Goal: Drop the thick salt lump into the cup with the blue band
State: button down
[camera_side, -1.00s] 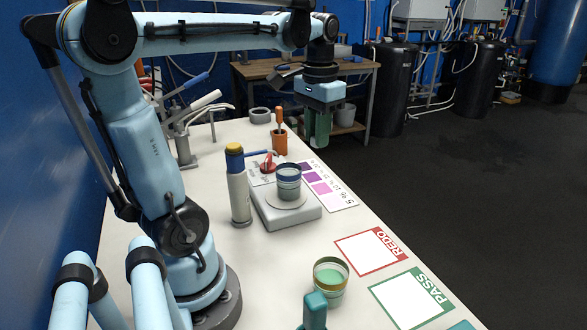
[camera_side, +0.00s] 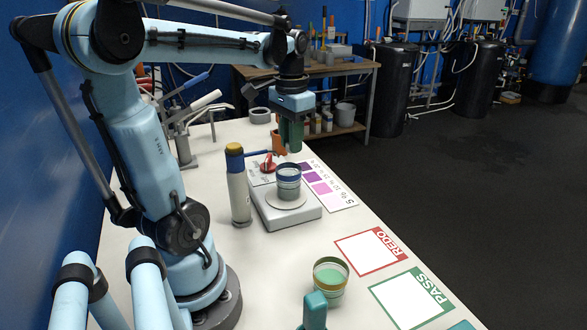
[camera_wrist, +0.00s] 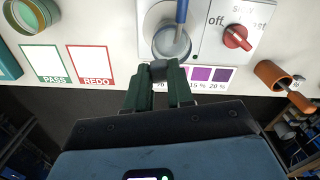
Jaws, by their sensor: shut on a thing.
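My gripper (camera_side: 291,150) hangs just behind and above the blue-banded cup (camera_side: 289,182), which stands on the round plate of a grey stirrer. In the wrist view my green fingers (camera_wrist: 159,74) are shut on a small dark grey salt lump (camera_wrist: 158,69), held at the fingertips. There the lump appears just short of the cup's rim (camera_wrist: 171,44). The side view does not show the lump; the fingers hide it. The cup seems to hold greyish liquid, and a blue rod crosses over it in the wrist view.
The stirrer (camera_side: 275,215) has a red knob (camera_wrist: 236,38). A tall yellow-capped bottle (camera_side: 238,190) stands left of it. An orange holder (camera_side: 279,142) stands behind. A gold-banded cup (camera_side: 330,278) of green liquid stands nearer, beside the REDO (camera_side: 371,251) and PASS (camera_side: 411,299) cards.

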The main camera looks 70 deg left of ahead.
jog(key=shift+f, duration=0.25)
jog(key=c, duration=0.9)
grip_release()
jog(key=shift+r, duration=0.1)
notch_tip(320, 180, up, 12)
